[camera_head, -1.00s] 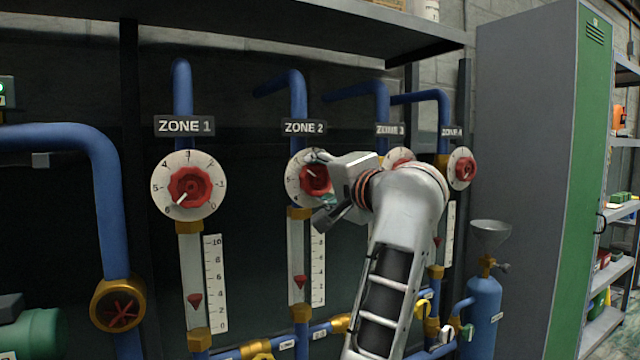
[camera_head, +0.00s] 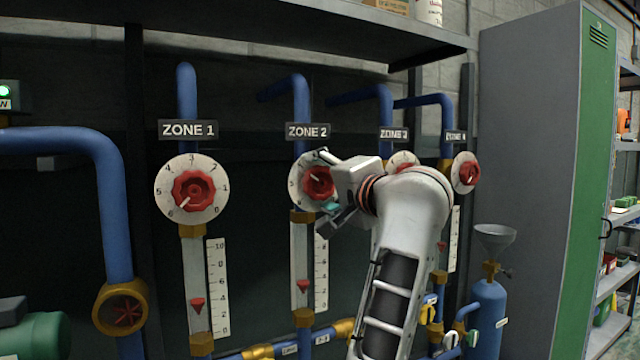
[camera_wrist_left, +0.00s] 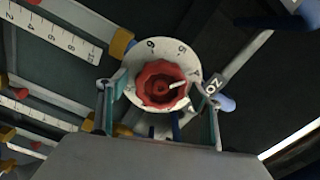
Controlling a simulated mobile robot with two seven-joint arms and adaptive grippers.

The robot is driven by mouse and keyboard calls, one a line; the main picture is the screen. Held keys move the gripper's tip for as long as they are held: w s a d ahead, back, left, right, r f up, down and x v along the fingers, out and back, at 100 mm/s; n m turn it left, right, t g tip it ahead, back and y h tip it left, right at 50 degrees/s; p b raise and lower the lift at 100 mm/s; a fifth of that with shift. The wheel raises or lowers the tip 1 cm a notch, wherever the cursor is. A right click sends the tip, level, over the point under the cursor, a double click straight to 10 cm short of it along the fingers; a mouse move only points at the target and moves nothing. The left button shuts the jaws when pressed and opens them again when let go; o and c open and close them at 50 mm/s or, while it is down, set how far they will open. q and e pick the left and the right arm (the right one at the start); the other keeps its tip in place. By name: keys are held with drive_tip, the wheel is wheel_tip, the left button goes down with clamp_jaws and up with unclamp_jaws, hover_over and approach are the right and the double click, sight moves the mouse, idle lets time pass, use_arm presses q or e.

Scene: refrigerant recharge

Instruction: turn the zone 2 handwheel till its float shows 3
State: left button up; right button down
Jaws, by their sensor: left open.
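The zone 2 handwheel (camera_head: 319,183) is red with a white pointer and sits on a white numbered dial (camera_head: 295,188) under the ZONE 2 sign (camera_head: 308,131). My left gripper (camera_head: 327,184) is at this wheel, fingers spread above and below it. In the left wrist view the red wheel (camera_wrist_left: 160,90) lies between the two open fingers (camera_wrist_left: 158,98), with gaps showing at both sides. The pointer's exact reading is unclear. The red zone 2 float (camera_head: 303,286) sits low in its tube beside the scale (camera_head: 321,275), around the 2 to 4 marks. My right gripper is not in view.
The zone 1 handwheel (camera_head: 194,191) is left; the zone 3 dial (camera_head: 403,160) is partly behind my arm and the zone 4 handwheel (camera_head: 468,173) is right. A shelf (camera_head: 250,30) overhangs the pipes. A blue cylinder (camera_head: 487,315) and grey cabinet (camera_head: 525,180) stand right.

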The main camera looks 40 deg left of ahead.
use_arm(q)
drive_tip(key=v, duration=1.1)
drive_tip(key=shift+s+d, duration=0.15)
drive_tip(key=shift+d, duration=0.2)
drive_tip(key=shift+f, duration=0.1)
